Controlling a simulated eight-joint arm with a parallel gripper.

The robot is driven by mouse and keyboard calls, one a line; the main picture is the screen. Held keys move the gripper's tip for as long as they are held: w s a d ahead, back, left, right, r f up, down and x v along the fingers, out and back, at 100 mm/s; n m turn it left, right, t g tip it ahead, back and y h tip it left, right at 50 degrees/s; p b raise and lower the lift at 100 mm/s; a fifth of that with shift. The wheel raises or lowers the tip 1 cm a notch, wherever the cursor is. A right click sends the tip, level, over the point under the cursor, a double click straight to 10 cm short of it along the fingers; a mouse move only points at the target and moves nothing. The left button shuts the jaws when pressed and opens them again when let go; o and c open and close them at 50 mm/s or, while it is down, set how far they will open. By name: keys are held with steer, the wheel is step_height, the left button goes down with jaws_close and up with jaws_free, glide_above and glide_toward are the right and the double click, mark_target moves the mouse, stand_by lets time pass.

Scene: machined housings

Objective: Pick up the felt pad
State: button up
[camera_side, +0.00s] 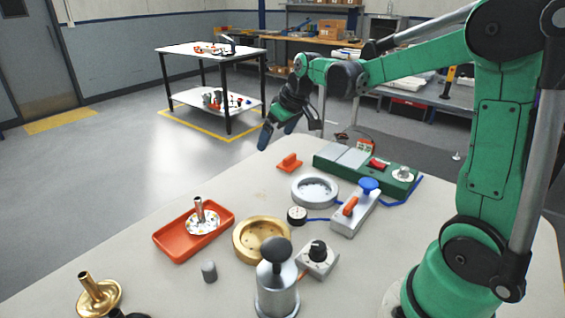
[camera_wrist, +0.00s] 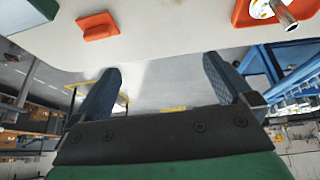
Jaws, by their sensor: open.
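No object is plainly a felt pad, and I cannot tell which thing it is. A small orange block (camera_side: 289,162) with a raised ridge lies near the table's far edge; it also shows at the upper left of the wrist view (camera_wrist: 97,26). A small grey rounded piece (camera_side: 209,271) stands near the front of the table. My gripper (camera_side: 290,128) is open and empty, in the air by the table's far edge, apart from the orange block. In the wrist view its two blue fingers (camera_wrist: 161,70) are spread with nothing between them.
An orange tray (camera_side: 170,241) holds a metal flanged part (camera_side: 203,222). A brass ring (camera_side: 240,243), a silver ring (camera_side: 299,190), a green fixture (camera_side: 327,155), a blue-knobbed block (camera_side: 345,218) and a black-knobbed cylinder (camera_side: 277,300) crowd the middle and right. The far-left tabletop is clear.

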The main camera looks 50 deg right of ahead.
glide_above(290, 156)
steer(key=s, duration=0.2)
steer(key=shift+g, duration=0.3)
steer(key=f, duration=0.7)
steer(key=shift+a+f, duration=0.25)
steer(key=shift+f, duration=0.05)
steer(key=shift+d+f, duration=0.25)
steer(key=shift+f, duration=0.05)
steer(key=shift+x, duration=2.7)
steer(key=shift+a, duration=0.1)
steer(key=c, duration=1.2)
step_height(290, 156, up, 20)
